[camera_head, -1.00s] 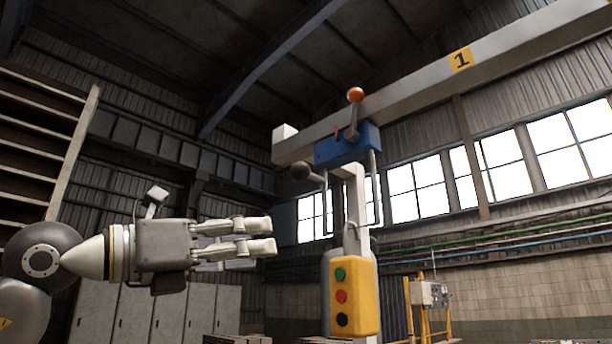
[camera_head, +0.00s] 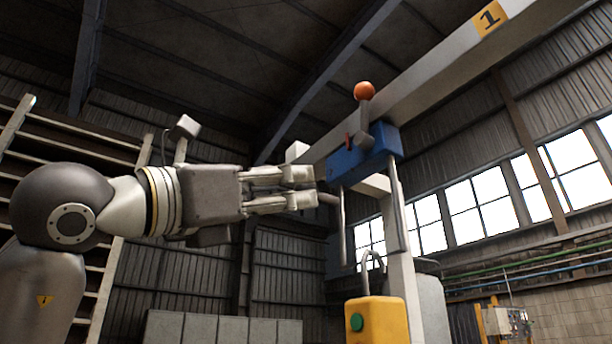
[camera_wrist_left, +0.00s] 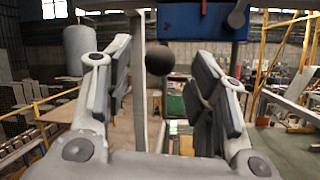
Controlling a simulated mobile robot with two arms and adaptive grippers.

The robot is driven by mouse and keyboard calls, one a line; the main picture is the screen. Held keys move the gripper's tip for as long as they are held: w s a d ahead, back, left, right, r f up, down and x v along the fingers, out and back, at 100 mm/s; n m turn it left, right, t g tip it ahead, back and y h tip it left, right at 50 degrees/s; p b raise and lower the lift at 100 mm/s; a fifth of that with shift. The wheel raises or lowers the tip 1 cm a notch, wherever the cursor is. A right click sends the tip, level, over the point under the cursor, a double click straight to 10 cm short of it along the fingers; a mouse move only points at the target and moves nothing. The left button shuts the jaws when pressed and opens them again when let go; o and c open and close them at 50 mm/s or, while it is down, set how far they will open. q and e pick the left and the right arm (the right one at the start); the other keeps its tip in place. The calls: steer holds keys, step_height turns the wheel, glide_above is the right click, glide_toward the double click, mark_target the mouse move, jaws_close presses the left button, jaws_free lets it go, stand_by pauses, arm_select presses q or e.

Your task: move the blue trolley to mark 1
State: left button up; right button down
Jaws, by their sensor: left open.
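The blue trolley (camera_head: 345,163) hangs on the pale beam near its left end. A lever with an orange ball (camera_head: 364,90) and a small red piece stand on top of it. Mark 1 (camera_head: 490,18) is a yellow plate on the beam, to the right of the trolley. My left gripper (camera_head: 312,187) is open, just left of the trolley. In the left wrist view, a dark ball knob (camera_wrist_left: 160,60) shows between the open fingers, below the blue trolley (camera_wrist_left: 190,20). I cannot tell whether they touch it. The head view hides the knob behind the fingers.
A yellow button box (camera_head: 377,320) with a green button hangs below the trolley, next to a pale post (camera_head: 404,285). Metal bars hang down from the trolley. The beam (camera_head: 440,75) runs clear from the trolley up to the right.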

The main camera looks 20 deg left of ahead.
arm_select(q)
steer(key=p+x, duration=0.1)
steer(key=x, duration=0.3)
steer(key=shift+f, duration=0.15)
steer(key=shift+w+d, duration=0.25)
steer(key=shift+w, duration=0.15)
steer(key=shift+c, duration=0.3)
steer(key=c, duration=1)
jaws_close()
arm_select(e)
steer(key=shift+w+d+r, duration=0.2)
steer(key=shift+w+r, duration=0.35)
steer(key=shift+w, duration=0.05)
steer(key=shift+w+d+r, duration=0.15)
steer(key=shift+w+r, duration=0.35)
steer(key=shift+w, duration=0.05)
